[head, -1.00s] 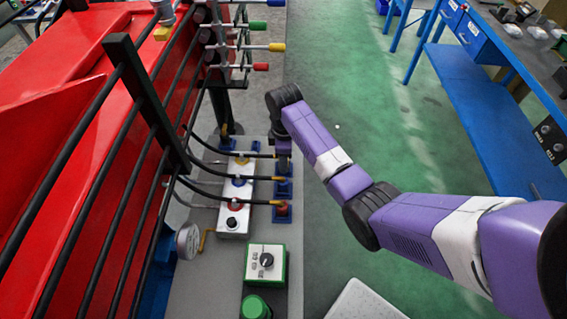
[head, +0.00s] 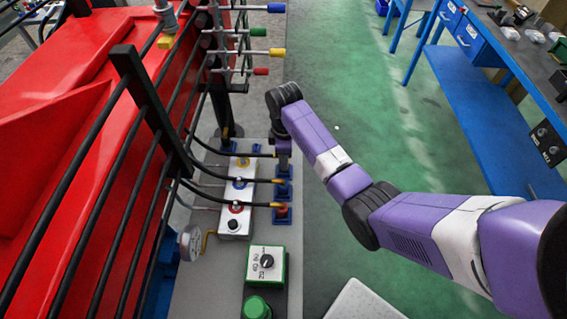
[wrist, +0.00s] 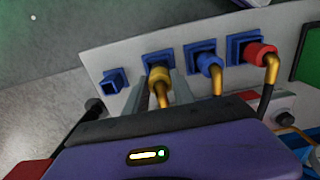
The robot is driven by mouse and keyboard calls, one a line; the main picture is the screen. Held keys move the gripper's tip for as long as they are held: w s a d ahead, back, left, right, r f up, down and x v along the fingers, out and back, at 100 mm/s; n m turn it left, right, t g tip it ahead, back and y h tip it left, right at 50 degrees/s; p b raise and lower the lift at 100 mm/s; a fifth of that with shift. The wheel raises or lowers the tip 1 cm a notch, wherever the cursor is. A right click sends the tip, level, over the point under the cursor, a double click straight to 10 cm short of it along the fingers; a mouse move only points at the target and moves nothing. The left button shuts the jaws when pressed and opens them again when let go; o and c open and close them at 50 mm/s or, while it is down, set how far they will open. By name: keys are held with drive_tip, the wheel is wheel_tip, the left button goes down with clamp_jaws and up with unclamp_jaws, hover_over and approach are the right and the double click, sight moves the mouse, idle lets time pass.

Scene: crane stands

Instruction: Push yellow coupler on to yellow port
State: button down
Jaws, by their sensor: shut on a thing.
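The yellow coupler (wrist: 158,77) sits at a blue square holder on the grey plate in the wrist view, with a brass-coloured hose end bending from it. My gripper (wrist: 162,90) has one finger on each side of this coupler and is shut on it. Whether the coupler is still seated in the holder is hard to tell. In the head view my gripper (head: 283,148) points down at the row of blue holders, and the arm's end hides most of the coupler. The yellow port (head: 242,162) is on top of the white block, left of my gripper.
The blue coupler (wrist: 207,62) and red coupler (wrist: 258,52) stand in line beside it. An empty blue holder (wrist: 114,80) is on the other side. Black hoses cross above the white block (head: 234,224). A green box with a knob (head: 265,263) stands nearer.

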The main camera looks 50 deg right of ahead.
drive_tip(key=shift+r+p, duration=1.35)
drive_tip(key=shift+r, duration=0.15)
drive_tip(key=shift+w+a+r, duration=0.1)
drive_tip(key=shift+w+r, duration=0.1)
drive_tip(key=w+a+r+p, duration=0.1)
drive_tip(key=w+a+r, duration=0.7)
drive_tip(key=w+r, duration=0.25)
wheel_tip(320, 180, down, 6)
drive_tip(key=shift+s+r+b, duration=0.1)
drive_tip(key=shift+r+b, duration=0.1)
drive_tip(key=shift+b, duration=1.05)
drive_tip(key=shift+f, duration=0.65)
drive_tip(key=shift+f+b, duration=1)
drive_tip(key=shift+f, duration=0.4)
drive_tip(key=c, duration=1)
unclamp_jaws()
